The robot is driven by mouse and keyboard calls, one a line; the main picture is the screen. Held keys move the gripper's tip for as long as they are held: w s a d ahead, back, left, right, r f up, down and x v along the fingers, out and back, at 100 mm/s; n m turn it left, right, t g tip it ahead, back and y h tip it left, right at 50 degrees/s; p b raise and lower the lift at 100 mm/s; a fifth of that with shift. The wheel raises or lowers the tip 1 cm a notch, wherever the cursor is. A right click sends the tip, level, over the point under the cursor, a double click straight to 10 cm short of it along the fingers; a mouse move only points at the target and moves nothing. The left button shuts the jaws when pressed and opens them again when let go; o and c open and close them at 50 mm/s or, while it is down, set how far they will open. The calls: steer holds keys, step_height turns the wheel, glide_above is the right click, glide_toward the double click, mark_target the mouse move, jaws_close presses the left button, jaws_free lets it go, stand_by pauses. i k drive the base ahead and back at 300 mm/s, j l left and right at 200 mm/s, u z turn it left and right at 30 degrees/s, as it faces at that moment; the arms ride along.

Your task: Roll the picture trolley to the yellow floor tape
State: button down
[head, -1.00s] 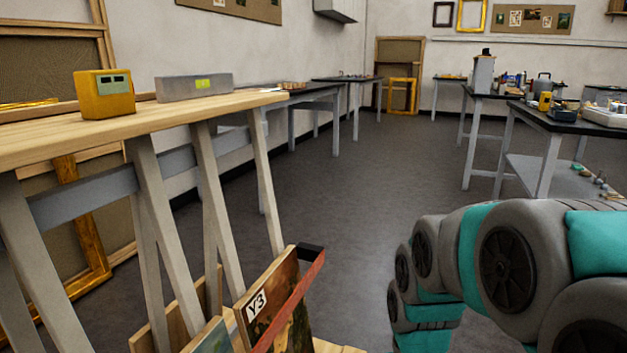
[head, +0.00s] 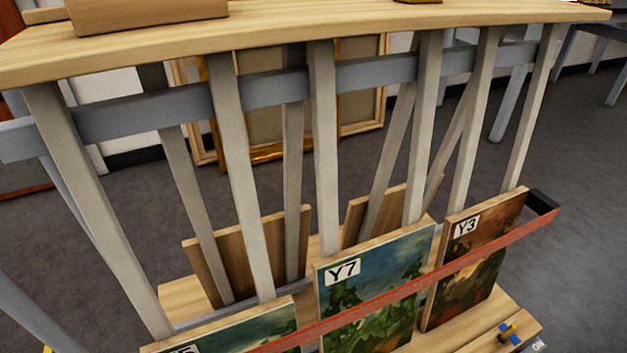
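The picture trolley fills the head view. It has a light wooden top (head: 290,45), grey slanted posts and a grey rail (head: 390,70), and a wooden lower deck (head: 462,335). Painted panels lean on the near side: one marked Y7 (head: 385,290), one marked Y3 (head: 490,262), and one at the lower left (head: 245,330) whose label is partly cut off. A red strap or bar (head: 420,283) runs across their fronts. A small yellow and blue part (head: 508,331) sits at the deck's right end, near an "ON" label.
Bare wooden boards (head: 290,240) lean on the trolley's far side. Framed pictures (head: 262,110) stand by the wall behind it. A box (head: 145,12) sits on the top. Grey floor (head: 575,190) is clear to the right, with table legs (head: 515,95) beyond.

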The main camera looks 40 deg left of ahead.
mark_target(33, 61)
steer(key=k+j, duration=0.15)
steer(key=k, duration=0.3)
steer(key=k+j, duration=0.1)
steer(key=k, duration=0.4)
steer(key=k+u, duration=0.15)
steer(key=u, duration=2.1)
steer(key=j, duration=0.15)
steer(key=l, duration=0.15)
